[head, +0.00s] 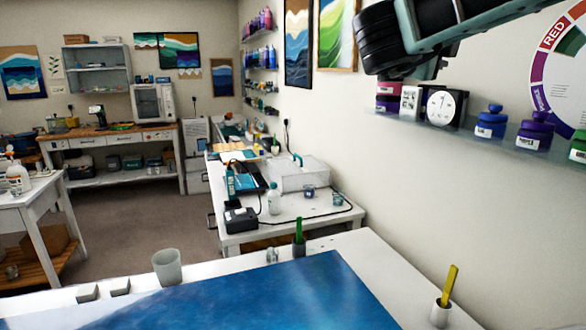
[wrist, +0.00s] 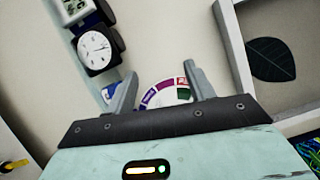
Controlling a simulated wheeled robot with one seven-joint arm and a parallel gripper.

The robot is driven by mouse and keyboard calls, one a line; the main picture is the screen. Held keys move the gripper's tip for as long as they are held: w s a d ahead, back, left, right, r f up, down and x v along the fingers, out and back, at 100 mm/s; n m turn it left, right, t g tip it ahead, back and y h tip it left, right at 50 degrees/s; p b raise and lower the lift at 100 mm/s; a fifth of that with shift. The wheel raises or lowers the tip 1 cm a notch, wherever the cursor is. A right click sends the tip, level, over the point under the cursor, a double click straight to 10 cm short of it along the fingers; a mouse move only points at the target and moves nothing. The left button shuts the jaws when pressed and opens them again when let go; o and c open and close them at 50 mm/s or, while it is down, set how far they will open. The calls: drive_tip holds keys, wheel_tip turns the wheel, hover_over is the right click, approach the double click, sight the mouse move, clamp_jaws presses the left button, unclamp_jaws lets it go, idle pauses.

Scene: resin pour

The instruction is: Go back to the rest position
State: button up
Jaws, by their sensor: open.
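My gripper (wrist: 160,90) shows in the wrist view with its two fingers spread apart and nothing between them. It faces the wall, with part of the colour wheel (wrist: 165,96) seen beyond the gap. In the head view my arm crosses the upper right, in front of the wall and above the shelf; the fingertips cannot be made out there. The white-faced clock (head: 440,108) stands on the wall shelf below my arm. It also shows in the wrist view (wrist: 96,50), left of the fingers.
The wall shelf (head: 490,150) holds blue and purple jars (head: 490,122). A framed leaf (wrist: 271,60) hangs right of my gripper.

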drive_tip(key=w+a+f+n+t+y, duration=0.1)
drive_tip(key=a+f+n+t+y, duration=0.2)
drive_tip(key=a+n+y, duration=0.35)
drive_tip(key=a+f+n+t+y, duration=0.2)
drive_tip(key=a+f+n+y, duration=0.2)
drive_tip(key=a+n+y, duration=0.3)
drive_tip(key=s+a+f+n+g+y, duration=0.65)
drive_tip(key=s+a+f+n, duration=0.25)
drive_tip(key=a+f+n, duration=0.25)
drive_tip(key=s+d+f+n+g, duration=0.2)
drive_tip(key=s+f+n+g, duration=0.5)
drive_tip(key=s+f, duration=0.55)
drive_tip(key=s+d+f+n+g+h, duration=0.2)
drive_tip(key=s+d+f, duration=0.1)
drive_tip(key=s+d, duration=0.2)
drive_tip(key=s+d+f+n+g+h, duration=0.2)
drive_tip(key=s+d+f+n+h, duration=0.1)
drive_tip(key=s, duration=0.5)
drive_tip(key=shift+d+f+n, duration=0.3)
drive_tip(key=shift+d, duration=0.55)
